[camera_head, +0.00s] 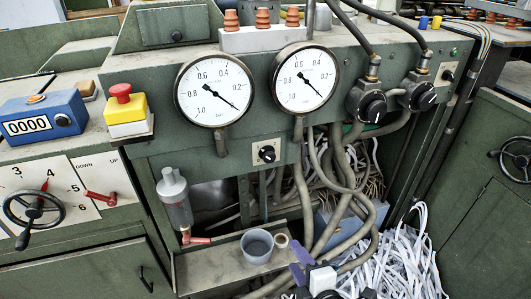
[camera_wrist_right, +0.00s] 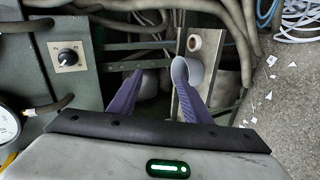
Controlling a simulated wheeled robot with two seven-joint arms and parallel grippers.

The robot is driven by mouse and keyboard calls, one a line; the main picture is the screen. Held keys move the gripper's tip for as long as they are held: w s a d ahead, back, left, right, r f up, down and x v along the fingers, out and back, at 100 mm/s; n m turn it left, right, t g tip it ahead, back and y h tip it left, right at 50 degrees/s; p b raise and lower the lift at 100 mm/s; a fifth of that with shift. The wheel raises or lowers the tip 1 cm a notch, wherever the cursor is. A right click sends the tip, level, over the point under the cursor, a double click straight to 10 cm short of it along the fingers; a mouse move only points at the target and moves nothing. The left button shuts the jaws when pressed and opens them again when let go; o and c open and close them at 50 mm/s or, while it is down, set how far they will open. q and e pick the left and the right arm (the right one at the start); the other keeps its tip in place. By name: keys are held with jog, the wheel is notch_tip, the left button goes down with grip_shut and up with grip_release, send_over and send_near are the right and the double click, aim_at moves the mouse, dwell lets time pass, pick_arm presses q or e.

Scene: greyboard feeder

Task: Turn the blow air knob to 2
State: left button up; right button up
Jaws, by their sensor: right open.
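No readable label marks which knob is the blow air knob. A black knob (camera_head: 266,153) on a pale plate sits below and between the two gauges; a black knob on a pale plate also shows in the right wrist view (camera_wrist_right: 68,57). Two larger black knobs (camera_head: 372,107) and (camera_head: 423,97), each with a white pointer line, sit right of the gauges with hoses attached. My right gripper (camera_head: 299,259) is low at the front, below the gauges and apart from the knobs. Its purple fingers (camera_wrist_right: 158,72) are spread with nothing held. My left gripper is out of view.
A grey cup (camera_head: 257,246) stands on a ledge (camera_head: 205,268) close to my right gripper. Hoses (camera_head: 305,190) hang behind it, and paper strips (camera_head: 400,260) pile at right. An emergency stop (camera_head: 124,108) and a counter (camera_head: 42,118) are at left.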

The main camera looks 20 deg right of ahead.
aim_at(270, 160)
jog(key=w+r+n+t+p, duration=0.1)
jog(key=w+r+n+t, duration=0.1)
jog(key=w+r+n, duration=0.45)
jog(key=w+r+n+t+p, duration=0.1)
jog(key=w+r+n+t, duration=0.2)
jog(key=r+n, duration=0.5)
jog(key=shift+m, duration=0.65)
jog(key=w, duration=0.6)
jog(key=w+r, duration=0.1)
jog(key=w, duration=0.2)
jog(key=shift+w+a, duration=0.1)
jog(key=shift+a, duration=0.15)
jog(key=shift+w, duration=0.55)
jog(key=c, duration=1)
jog(key=shift+c, duration=0.2)
